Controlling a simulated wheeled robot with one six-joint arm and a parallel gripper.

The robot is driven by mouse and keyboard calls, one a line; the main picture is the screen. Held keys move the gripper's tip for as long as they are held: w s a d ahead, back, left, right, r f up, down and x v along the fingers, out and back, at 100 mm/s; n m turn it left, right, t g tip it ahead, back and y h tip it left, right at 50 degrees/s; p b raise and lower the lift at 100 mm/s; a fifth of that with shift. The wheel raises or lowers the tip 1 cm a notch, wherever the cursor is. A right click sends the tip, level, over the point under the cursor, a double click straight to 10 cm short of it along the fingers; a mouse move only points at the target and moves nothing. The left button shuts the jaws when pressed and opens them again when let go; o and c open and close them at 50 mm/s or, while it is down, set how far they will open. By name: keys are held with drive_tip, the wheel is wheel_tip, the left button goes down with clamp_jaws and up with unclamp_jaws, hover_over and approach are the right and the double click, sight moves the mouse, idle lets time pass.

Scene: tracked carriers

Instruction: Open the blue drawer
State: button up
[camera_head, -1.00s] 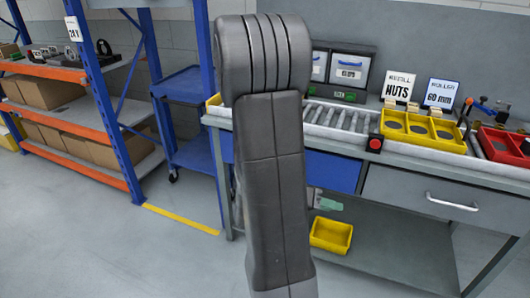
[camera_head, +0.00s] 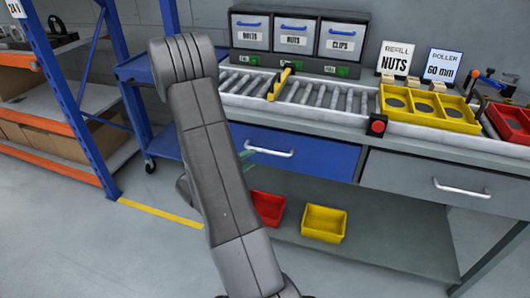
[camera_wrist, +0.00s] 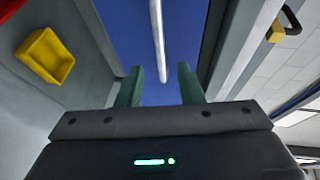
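The blue drawer (camera_head: 318,155) sits under the bench top and looks shut, with a pale bar handle (camera_head: 270,153) on its front. My arm covers the drawer's left end. My gripper (camera_wrist: 161,82) is open, with its two green fingers apart. In the wrist view the pale handle (camera_wrist: 158,35) runs lengthwise in line with the gap between the fingers, across the blue front. I cannot tell how far the fingertips are from the handle. In the head view only a bit of green finger shows near the handle's left end.
A grey drawer (camera_head: 440,190) with its own handle is to the right. A red bin (camera_head: 268,208) and a yellow bin (camera_head: 324,223) stand on the lower shelf. A roller track (camera_head: 340,98), red button (camera_head: 377,125) and yellow tray (camera_head: 460,121) are above. A blue cart (camera_head: 150,70) stands left.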

sight(266, 151)
drive_tip(key=x, duration=0.9)
drive_tip(key=shift+b, duration=0.35)
clamp_jaws()
